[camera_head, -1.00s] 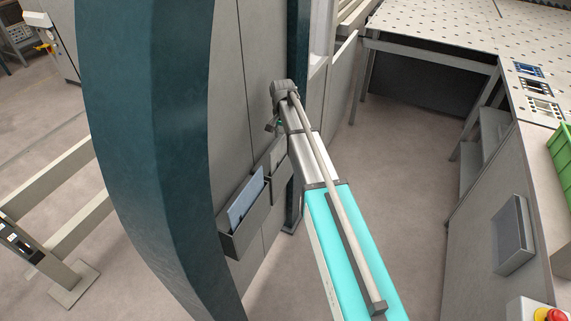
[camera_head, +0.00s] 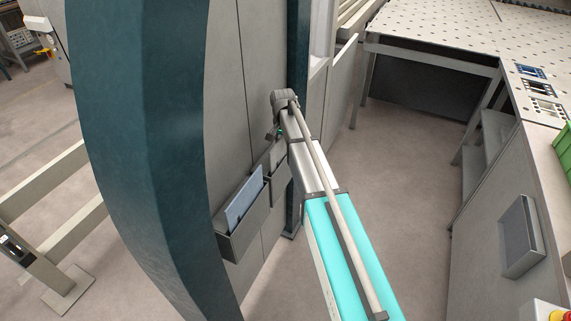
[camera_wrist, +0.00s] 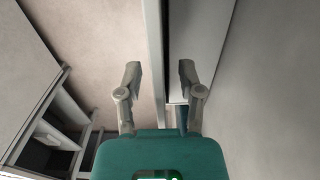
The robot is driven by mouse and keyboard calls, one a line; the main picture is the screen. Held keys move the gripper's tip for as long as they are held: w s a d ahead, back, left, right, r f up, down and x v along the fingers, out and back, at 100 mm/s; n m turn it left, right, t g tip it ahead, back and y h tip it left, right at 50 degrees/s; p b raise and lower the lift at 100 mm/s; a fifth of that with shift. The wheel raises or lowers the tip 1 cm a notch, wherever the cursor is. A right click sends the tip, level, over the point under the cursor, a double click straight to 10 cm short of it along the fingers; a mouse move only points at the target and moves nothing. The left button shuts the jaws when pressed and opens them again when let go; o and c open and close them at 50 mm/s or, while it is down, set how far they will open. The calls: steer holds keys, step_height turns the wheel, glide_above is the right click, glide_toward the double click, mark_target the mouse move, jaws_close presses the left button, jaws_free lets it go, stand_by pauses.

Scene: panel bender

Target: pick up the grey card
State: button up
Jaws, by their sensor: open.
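In the head view, a grey card (camera_head: 277,153) seems to stand in the farther small holder (camera_head: 279,176) on the grey machine panel; its edges are hard to make out. A blue-grey card (camera_head: 243,202) stands in the nearer, larger holder (camera_head: 238,243). My gripper (camera_wrist: 160,75) is open and empty in the wrist view, with clear space between its fingers. In the head view, my gripper is mostly hidden behind my wrist, close to the panel above the farther holder. I cannot make out a card in the wrist view.
A curved dark teal frame (camera_head: 120,130) rises at the left of the panel. A perforated table (camera_head: 440,45) stands at the back right. A grey cabinet (camera_head: 485,215) with a box on its side stands at the right. Open floor (camera_head: 400,170) lies between.

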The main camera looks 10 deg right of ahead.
jaws_close()
stand_by(0.3)
steer(key=shift+r, duration=0.1)
stand_by(0.4)
step_height(320, 180, up, 28)
steer(key=p, duration=2.8)
